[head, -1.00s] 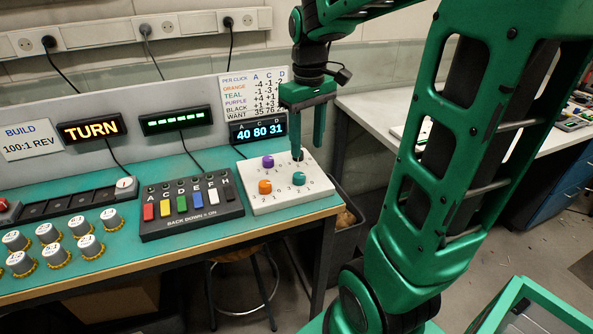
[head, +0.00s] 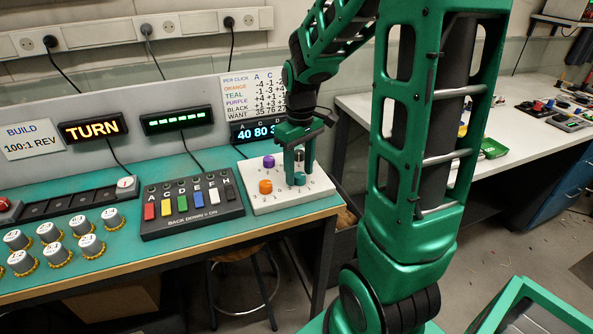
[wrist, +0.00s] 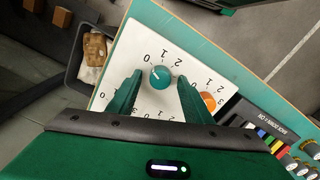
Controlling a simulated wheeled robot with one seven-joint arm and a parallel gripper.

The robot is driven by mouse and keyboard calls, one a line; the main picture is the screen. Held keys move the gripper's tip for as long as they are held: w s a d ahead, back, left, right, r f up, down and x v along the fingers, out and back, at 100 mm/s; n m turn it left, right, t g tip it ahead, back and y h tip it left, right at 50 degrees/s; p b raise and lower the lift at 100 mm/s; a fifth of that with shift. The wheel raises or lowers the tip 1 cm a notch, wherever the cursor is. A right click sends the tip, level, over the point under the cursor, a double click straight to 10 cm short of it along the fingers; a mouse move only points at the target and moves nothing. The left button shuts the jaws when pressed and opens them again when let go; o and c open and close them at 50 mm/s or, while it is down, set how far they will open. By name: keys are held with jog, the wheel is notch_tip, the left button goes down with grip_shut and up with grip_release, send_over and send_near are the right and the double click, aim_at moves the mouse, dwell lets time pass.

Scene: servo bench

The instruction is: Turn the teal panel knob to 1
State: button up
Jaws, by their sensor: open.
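The teal knob (head: 299,179) sits at the front right of the white panel (head: 262,203). In the wrist view, the teal knob (wrist: 160,77) has a pale mark that seems to point to the upper left, toward the 0 on its small 0-1-2 scale. My gripper (head: 298,173) is open and pointing down over the panel. In the wrist view its two fingers stand on either side of the teal knob with a gap to each. I cannot tell how far the fingertips are above the panel.
An orange knob (head: 265,187) and a purple knob (head: 268,161) share the panel, with a black knob (head: 299,154) behind my gripper. The switch box (head: 190,217) stands to the left. The readout (head: 255,131) behind is partly covered by my gripper.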

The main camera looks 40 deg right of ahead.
jog(key=shift+f, duration=0.15)
jog(key=shift+c, duration=0.4)
jog(key=c, duration=1)
jog(key=shift+m, duration=0.3)
jog(key=m, duration=0.3)
jog(key=shift+m, duration=0.4)
jog(key=m, duration=0.4)
